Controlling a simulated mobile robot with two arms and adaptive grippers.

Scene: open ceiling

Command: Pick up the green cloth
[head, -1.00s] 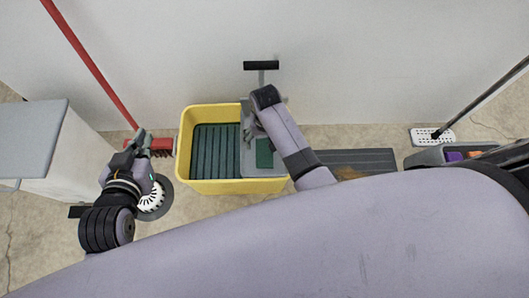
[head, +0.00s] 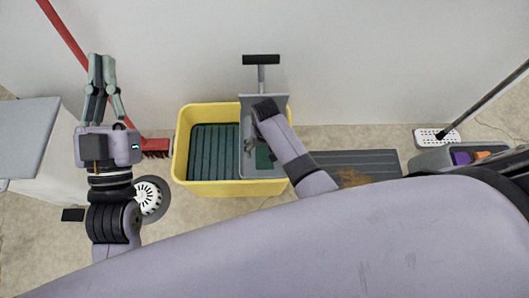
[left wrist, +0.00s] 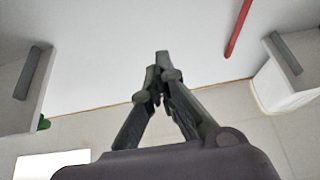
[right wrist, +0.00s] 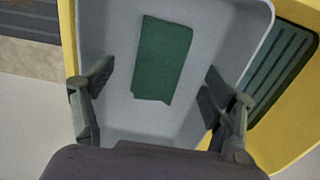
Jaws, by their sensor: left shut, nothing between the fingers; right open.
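The green cloth (right wrist: 162,58) lies flat in the grey tray-like wringer (right wrist: 232,40) on the yellow bucket (right wrist: 305,120). In the head view the cloth (head: 264,158) is partly covered by my right arm. My right gripper (right wrist: 157,72) is open, its fingers apart on either side of the cloth in the right wrist view, with nothing between them; how far above the cloth it is, I cannot tell. My left gripper (head: 102,62) is shut and empty, raised at the left near the wall; its fingertips meet in the left wrist view (left wrist: 162,62).
A red-handled broom (head: 156,147) leans on the wall left of the bucket. A grey-topped cabinet (head: 28,130) stands far left. A round white-and-black brush (head: 148,198) is on the floor. A dark mat (head: 372,162) and a grey caddy (head: 432,159) lie to the right.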

